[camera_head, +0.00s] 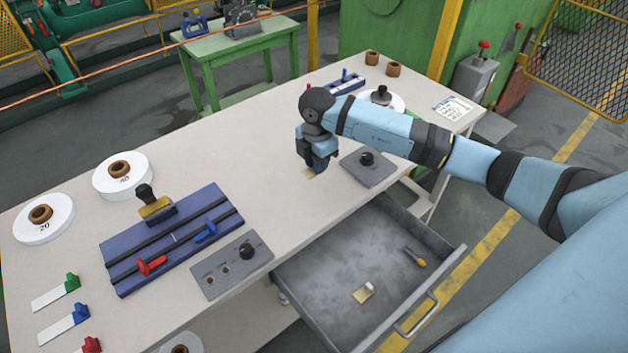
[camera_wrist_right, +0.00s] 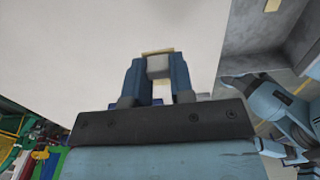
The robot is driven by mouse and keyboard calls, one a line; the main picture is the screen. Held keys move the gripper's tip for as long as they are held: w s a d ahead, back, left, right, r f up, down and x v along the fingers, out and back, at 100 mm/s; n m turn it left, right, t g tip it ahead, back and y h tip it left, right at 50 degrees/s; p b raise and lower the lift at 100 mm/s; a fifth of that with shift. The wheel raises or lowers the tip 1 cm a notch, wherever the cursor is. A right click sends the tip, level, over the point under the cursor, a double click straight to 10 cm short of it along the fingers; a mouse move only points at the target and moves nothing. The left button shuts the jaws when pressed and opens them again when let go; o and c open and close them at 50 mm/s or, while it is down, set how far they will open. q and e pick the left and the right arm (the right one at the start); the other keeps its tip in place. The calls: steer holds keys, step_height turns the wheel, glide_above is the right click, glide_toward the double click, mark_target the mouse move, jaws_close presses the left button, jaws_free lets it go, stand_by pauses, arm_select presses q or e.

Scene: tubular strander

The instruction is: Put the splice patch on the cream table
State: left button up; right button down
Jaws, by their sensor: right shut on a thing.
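The cream table (camera_head: 262,135) spans the head view, its top light and flat. My right gripper (camera_head: 317,165) points down over the table's middle, near the front edge, left of a small grey box. It is shut on the splice patch, a tan piece (camera_head: 309,174) with a pale grip block. The wrist view shows the pale block of the splice patch (camera_wrist_right: 158,66) between the fingertips (camera_wrist_right: 158,75), with its tan edge beyond. The patch is at or just above the tabletop; I cannot tell if it touches. My left gripper is not in view.
An open grey drawer (camera_head: 340,250) below the table edge holds another tan patch with a white knob (camera_head: 364,292) and a yellow-handled tool (camera_head: 415,258). A grey knob box (camera_head: 367,167) stands right of the gripper. A blue fixture (camera_head: 172,240) lies left; the tabletop between is clear.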

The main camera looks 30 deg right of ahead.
glide_above(316, 192)
step_height(316, 192, down, 4)
steer(key=shift+f, duration=0.15)
step_height(316, 192, down, 3)
steer(key=shift+f, duration=0.55)
steer(key=shift+f, duration=0.15)
steer(key=c, duration=1)
jaws_free()
